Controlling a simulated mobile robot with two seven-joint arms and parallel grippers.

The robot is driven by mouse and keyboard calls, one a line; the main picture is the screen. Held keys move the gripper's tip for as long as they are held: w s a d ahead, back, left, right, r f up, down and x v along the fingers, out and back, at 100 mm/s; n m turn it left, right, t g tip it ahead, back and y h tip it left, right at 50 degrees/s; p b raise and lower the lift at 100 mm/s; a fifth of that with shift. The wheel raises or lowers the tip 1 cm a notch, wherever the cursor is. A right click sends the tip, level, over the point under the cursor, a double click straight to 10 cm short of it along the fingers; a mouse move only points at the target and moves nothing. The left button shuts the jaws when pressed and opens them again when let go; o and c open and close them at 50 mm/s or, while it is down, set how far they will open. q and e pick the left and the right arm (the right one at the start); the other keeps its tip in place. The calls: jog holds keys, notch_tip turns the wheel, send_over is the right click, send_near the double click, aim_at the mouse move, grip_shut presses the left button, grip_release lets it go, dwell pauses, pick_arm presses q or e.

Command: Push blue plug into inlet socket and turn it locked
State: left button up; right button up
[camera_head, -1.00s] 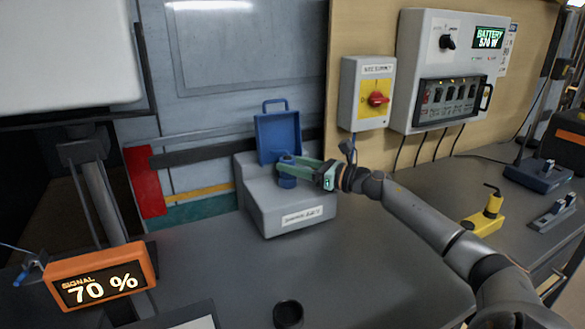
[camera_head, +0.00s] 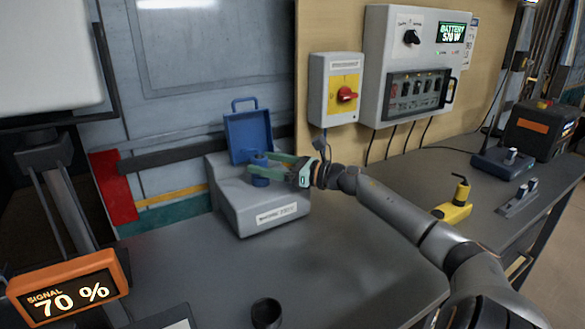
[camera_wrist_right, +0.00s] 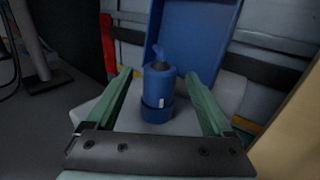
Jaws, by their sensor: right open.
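The blue plug (camera_head: 259,160) stands upright at the blue inlet socket (camera_head: 261,181) on the grey sloped housing (camera_head: 240,215). In the right wrist view the plug (camera_wrist_right: 159,82) sits in the socket's round collar (camera_wrist_right: 157,112); how deep, and whether it is turned locked, I cannot tell. The socket's blue lid (camera_head: 249,133) is open behind it. My right gripper (camera_head: 259,169) is open, its green fingers on either side of the plug with gaps in the wrist view (camera_wrist_right: 162,85). My left gripper is not in view.
A grey box with a red switch (camera_head: 347,94) and a battery panel (camera_head: 418,60) hang on the wall. A yellow tool (camera_head: 453,209) and a black cup (camera_head: 267,313) stand on the worktop. An orange signal display (camera_head: 68,289) reads 70 %. The worktop before the housing is clear.

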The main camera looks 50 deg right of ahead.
jog(key=p+v, duration=0.1)
jog(key=v, duration=1.1)
jog(key=shift+r, duration=0.1)
